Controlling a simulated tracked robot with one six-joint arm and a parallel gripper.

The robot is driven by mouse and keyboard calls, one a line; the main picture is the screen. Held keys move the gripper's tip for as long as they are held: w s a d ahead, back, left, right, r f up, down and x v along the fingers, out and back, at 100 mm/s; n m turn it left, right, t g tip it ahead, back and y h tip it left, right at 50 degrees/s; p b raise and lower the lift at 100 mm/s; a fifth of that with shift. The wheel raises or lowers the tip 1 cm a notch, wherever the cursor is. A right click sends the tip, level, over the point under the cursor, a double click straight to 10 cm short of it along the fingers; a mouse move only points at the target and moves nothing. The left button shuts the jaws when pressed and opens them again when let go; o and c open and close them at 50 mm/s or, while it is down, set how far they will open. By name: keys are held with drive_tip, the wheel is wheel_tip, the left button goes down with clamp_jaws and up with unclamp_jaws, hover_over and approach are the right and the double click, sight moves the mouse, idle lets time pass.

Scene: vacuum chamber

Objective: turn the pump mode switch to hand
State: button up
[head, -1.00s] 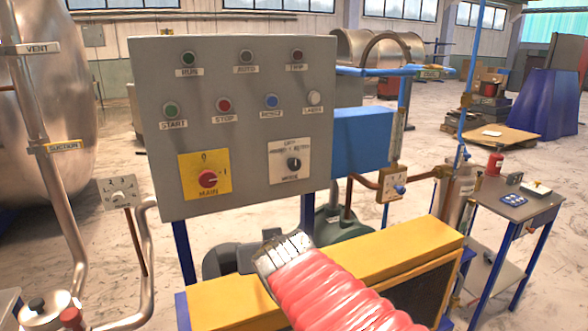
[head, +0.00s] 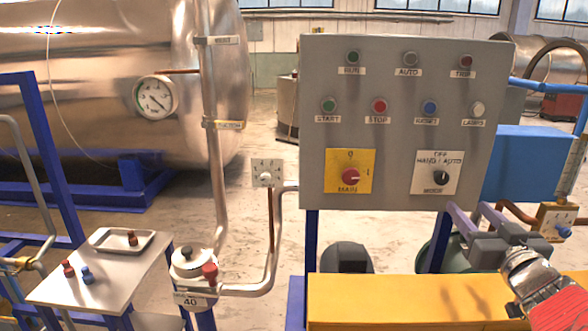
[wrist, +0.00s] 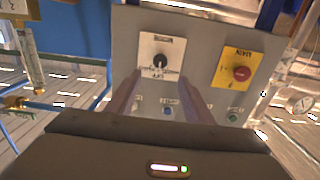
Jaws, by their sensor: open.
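The pump mode switch (head: 441,177) is a black knob on a white plate at the lower right of the grey control panel (head: 400,140). The plate reads OFF above, HAND / AUTO below it, and MODE under the knob. Its pointer is too small to read surely. In the wrist view the panel is upside down, and the mode switch (wrist: 160,61) shows between my fingertips. My gripper (head: 468,210) is open and empty, below and right of the switch in the head view. In the wrist view my gripper (wrist: 157,78) faces the panel, apart from the knob.
The red MAIN switch (head: 350,177) on a yellow plate is left of the mode switch. Buttons and lamps fill rows above. A yellow beam (head: 400,300) lies below the panel. A blue box (head: 525,165) and a small valve plate (head: 556,222) are at right.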

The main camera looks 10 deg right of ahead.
sight(444, 180)
drive_tip(key=shift+a, duration=0.1)
idle(0.3)
drive_tip(key=x, duration=1.3)
drive_tip(key=shift+w, duration=0.35)
drive_tip(key=shift+c, duration=0.6)
drive_tip(key=c, duration=0.9)
drive_tip(key=shift+s+d, duration=0.1)
drive_tip(key=shift+d, duration=0.35)
drive_tip(key=shift+a, duration=0.15)
